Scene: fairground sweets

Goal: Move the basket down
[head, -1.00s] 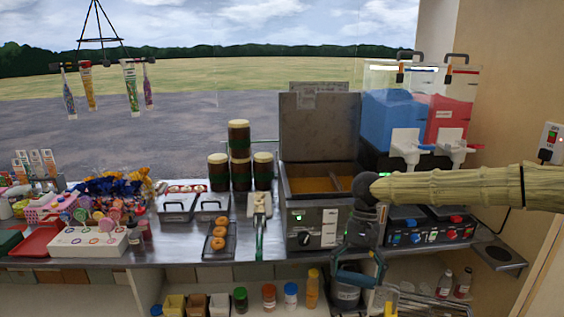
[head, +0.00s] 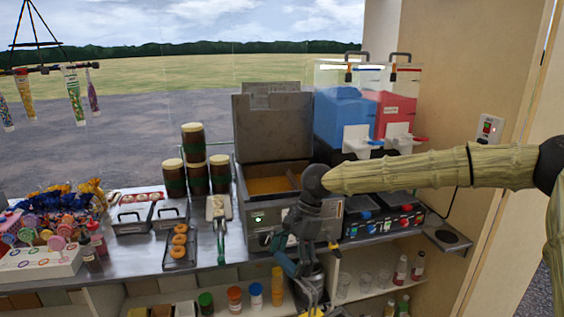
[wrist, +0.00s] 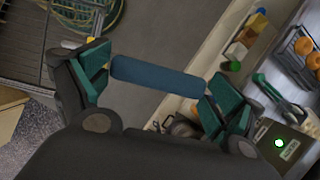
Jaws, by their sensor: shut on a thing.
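My gripper (head: 294,268) is low in front of the counter, below the fryer (head: 275,215), in the head view. In the wrist view, its dark green fingers (wrist: 155,88) are wide apart with a blue bar (wrist: 158,77) spanning between them, its ends at the two fingers. The bar looks like a handle, but its link to a basket does not show. Grey wirework (wrist: 30,68) with a yellow bit lies beyond the left finger. I cannot tell whether this is the basket. The fryer lid is up, and yellow oil shows inside.
Drink machines (head: 372,105) stand right of the fryer. Donuts on a rack (head: 180,246) and brown cups (head: 195,150) stand left. Bottles (head: 255,295) line the shelf below the counter. A wall (head: 455,70) closes the right side.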

